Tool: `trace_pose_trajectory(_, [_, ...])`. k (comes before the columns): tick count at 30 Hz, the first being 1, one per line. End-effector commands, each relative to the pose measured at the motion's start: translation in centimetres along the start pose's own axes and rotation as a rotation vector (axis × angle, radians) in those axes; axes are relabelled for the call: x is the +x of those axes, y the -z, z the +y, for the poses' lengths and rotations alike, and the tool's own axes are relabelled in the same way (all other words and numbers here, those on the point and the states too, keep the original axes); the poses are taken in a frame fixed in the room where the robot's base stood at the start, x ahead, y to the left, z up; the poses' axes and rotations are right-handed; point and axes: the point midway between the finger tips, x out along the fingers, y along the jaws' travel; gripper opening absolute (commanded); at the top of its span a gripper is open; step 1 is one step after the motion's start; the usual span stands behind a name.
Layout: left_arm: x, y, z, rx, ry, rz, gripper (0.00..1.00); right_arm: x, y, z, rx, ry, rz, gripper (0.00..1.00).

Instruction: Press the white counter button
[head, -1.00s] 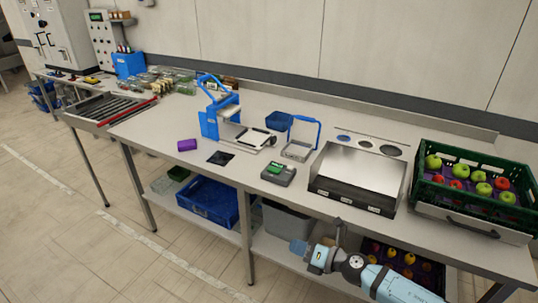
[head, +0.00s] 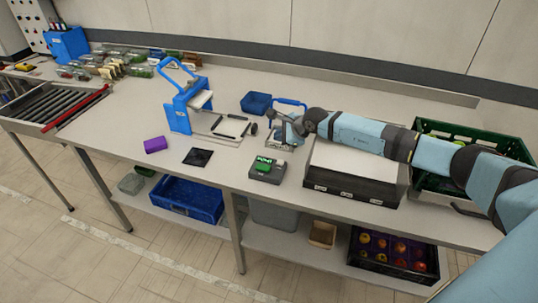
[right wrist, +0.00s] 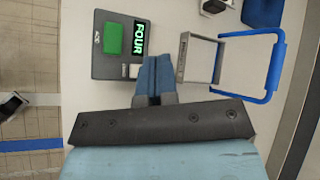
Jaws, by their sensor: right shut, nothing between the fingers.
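The counter (head: 267,170) is a dark grey box with a green top pad, lying near the table's front edge. In the right wrist view the counter (right wrist: 105,70) has a lit display (right wrist: 139,38) reading FOUR. A small white button (right wrist: 133,71) shows at its edge by the fingers. My right gripper (head: 284,132) is shut and empty, above the table just behind and right of the counter. In the right wrist view its blue fingers (right wrist: 154,70) lie beside the white button in the picture; their height above it cannot be told. My left gripper is not in view.
A blue-handled grey frame (right wrist: 200,60) stands beside the fingers. A blue press (head: 180,110), purple block (head: 155,145) and black pad (head: 198,157) lie left.

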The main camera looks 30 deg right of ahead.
Motion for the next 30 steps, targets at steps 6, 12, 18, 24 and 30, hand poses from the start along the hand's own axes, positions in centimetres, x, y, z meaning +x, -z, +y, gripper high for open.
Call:
trace_pose_trajectory(6, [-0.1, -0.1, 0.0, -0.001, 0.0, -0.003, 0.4, -0.2, 0.3, -0.5, -0.016, 0.006, 0.014, 0.0])
trace_pose_trajectory(12, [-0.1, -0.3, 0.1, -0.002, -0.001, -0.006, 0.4, -0.2, 0.2, -0.4, -0.015, 0.006, 0.012, 0.0])
trace_pose_trajectory(18, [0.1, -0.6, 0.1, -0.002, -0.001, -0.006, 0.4, 0.3, 0.6, -0.1, -0.014, 0.005, 0.012, 0.0])
trace_pose_trajectory(24, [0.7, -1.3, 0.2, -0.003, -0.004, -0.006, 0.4, 1.7, 1.6, 1.0, -0.013, 0.005, 0.011, 0.0])
trace_pose_trajectory(30, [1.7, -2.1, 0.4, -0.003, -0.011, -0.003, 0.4, 3.7, 3.2, 2.4, -0.012, 0.005, 0.012, 0.0])
